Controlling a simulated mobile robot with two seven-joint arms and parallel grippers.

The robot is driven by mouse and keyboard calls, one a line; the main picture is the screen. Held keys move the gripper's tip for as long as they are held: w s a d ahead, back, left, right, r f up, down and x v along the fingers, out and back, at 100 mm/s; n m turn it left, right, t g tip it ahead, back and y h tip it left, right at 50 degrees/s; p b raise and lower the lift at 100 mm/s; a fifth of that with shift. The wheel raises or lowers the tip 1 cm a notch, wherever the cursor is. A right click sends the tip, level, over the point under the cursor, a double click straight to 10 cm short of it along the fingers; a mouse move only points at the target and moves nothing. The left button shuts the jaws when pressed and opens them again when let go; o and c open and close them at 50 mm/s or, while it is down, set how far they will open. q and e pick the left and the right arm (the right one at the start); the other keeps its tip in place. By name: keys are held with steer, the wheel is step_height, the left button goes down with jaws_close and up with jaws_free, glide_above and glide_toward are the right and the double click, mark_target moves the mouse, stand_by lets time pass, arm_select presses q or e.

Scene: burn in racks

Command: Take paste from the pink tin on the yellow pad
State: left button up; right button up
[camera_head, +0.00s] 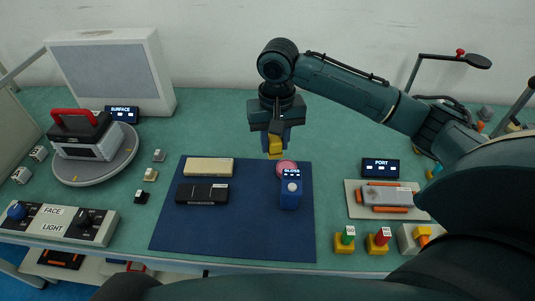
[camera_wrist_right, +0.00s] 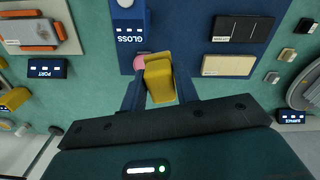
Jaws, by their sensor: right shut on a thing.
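The yellow pad (camera_head: 275,148) is held in my right gripper (camera_head: 276,138), which points down over the back of the blue mat. In the right wrist view the pad (camera_wrist_right: 160,82) sits between the two fingers of the right gripper (camera_wrist_right: 160,98). The pink tin (camera_head: 286,166) stands on the mat just below and right of the pad in the head view. In the right wrist view the pad partly hides the pink tin (camera_wrist_right: 139,62). I cannot tell whether pad and tin touch. My left gripper is not in view.
A blue GLOSS meter (camera_head: 291,190) stands close in front of the tin. A cream block (camera_head: 208,167) and a black case (camera_head: 202,194) lie on the mat's left (camera_head: 230,235). The mat's front is clear. A PORT display (camera_head: 380,168) stands to the right.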

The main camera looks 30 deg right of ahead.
steer(key=shift+w+d+f+m+p, duration=0.25)
steer(key=shift+w+d+f+m, duration=0.3)
steer(key=shift+d+f, duration=0.65)
steer(key=shift+w+d+f+m+p, duration=0.3)
steer(key=shift+w+d+f+m, duration=0.25)
steer(key=shift+d+f, duration=0.7)
steer(key=shift+w+d+f+m+p, duration=0.35)
steer(key=shift+w+d+f, duration=0.35)
steer(key=shift+f, duration=0.95)
step_height(320, 180, down, 4)
steer(key=b, duration=0.3)
steer(key=shift+f+b, duration=0.2)
steer(key=shift+b, duration=0.2)
steer(key=shift+r, duration=0.1)
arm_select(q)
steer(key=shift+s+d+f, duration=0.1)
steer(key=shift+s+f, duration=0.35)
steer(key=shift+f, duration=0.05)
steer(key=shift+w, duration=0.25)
arm_select(e)
steer(key=shift+f, duration=0.2)
